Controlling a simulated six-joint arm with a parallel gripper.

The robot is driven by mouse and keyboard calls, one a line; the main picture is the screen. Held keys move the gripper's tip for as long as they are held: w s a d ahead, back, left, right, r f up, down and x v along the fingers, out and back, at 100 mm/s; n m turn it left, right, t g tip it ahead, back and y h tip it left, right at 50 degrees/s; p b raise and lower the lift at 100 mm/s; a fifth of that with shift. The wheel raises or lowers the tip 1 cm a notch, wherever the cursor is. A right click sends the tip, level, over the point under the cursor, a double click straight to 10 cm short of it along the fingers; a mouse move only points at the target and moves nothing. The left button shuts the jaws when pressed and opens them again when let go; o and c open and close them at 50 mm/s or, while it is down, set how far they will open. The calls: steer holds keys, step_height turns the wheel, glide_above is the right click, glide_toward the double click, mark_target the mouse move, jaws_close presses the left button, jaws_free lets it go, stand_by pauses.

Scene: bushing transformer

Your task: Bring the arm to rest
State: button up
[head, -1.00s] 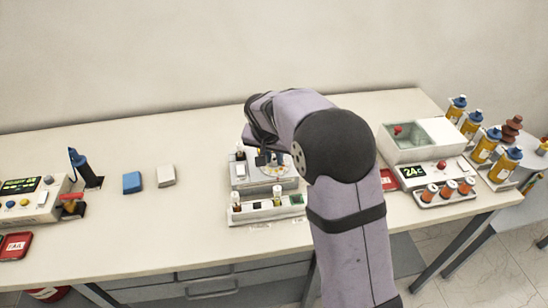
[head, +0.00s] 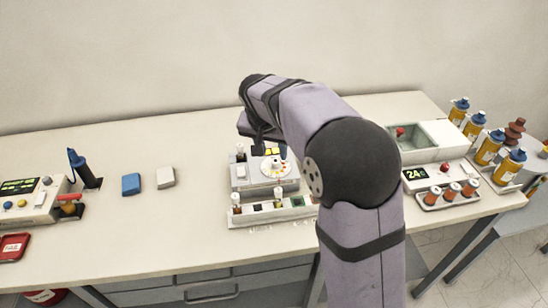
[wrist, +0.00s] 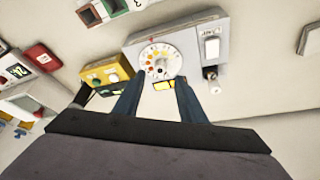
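My arm (head: 360,170) reaches over the table, with its wrist above the grey test device (head: 240,187) that carries a round white dial (head: 275,167). In the wrist view my gripper (wrist: 158,82) shows two dark fingers standing apart, with nothing held between them. The fingers look clear of the device. In the head view the fingers are mostly hidden by the wrist.
A terminal strip (head: 262,211) lies in front of the device. Blue (head: 131,184) and white (head: 166,178) blocks lie left, near a control box (head: 30,204).

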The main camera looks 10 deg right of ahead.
steer(key=shift+v, duration=0.85)
steer(key=shift+f, duration=0.1)
steer(key=s+d+f+n, duration=0.1)
steer(key=s+f, duration=0.1)
steer(key=s, duration=0.4)
steer(key=s+d+f+n+g, duration=0.1)
steer(key=s+d+f, duration=0.1)
steer(key=s, duration=0.4)
steer(key=s+d+f+n+g+y+p, duration=0.1)
steer(key=s+d+f, duration=0.1)
steer(key=s, duration=0.5)
steer(key=shift+f, duration=0.8)
steer(key=s+f+n+g+y+b, duration=0.15)
steer(key=s+f, duration=0.35)
steer(key=s, duration=0.5)
step_height(320, 180, up, 16)
steer(key=p, duration=1.6)
steer(key=shift+w+a+n, duration=0.45)
steer(key=shift+g+h, duration=0.25)
